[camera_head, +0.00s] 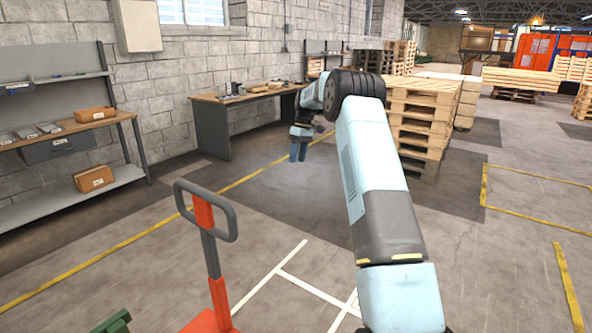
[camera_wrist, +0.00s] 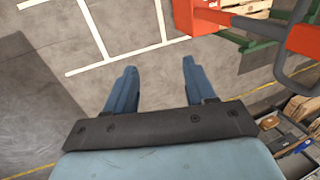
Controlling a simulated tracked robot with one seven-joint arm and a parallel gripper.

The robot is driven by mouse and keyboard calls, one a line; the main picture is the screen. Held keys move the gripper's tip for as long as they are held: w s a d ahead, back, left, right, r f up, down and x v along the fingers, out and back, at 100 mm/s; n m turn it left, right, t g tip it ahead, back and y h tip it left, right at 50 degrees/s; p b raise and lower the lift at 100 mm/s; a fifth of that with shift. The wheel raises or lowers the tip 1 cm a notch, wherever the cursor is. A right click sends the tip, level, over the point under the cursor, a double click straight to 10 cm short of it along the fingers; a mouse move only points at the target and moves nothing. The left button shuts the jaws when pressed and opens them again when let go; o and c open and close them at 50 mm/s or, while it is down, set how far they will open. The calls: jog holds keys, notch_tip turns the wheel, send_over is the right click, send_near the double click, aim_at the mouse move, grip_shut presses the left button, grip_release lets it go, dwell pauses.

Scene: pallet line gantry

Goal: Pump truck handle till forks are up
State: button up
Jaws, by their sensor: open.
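The pallet truck's handle (camera_head: 204,213) is a dark grey loop with an orange centre, standing upright in the front left of the head view. Its orange shaft runs down to the orange truck body (camera_head: 208,322) at the bottom edge. In the wrist view the handle (camera_wrist: 304,40) is at the right edge, and an orange part of the truck body (camera_wrist: 196,17) is at the top. My gripper (camera_head: 298,153) is open and empty, pointing down, beyond and right of the handle, apart from it. Its two blue fingers (camera_wrist: 160,82) are spread in the wrist view.
A green object (camera_head: 113,322) is beside the truck. Shelving (camera_head: 70,180) stands left, a workbench (camera_head: 212,125) along the wall, and stacked pallets (camera_head: 420,125) behind my arm. The floor between handle and workbench is clear, with yellow and white lines.

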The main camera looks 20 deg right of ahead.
jog(key=shift+v, duration=1.4)
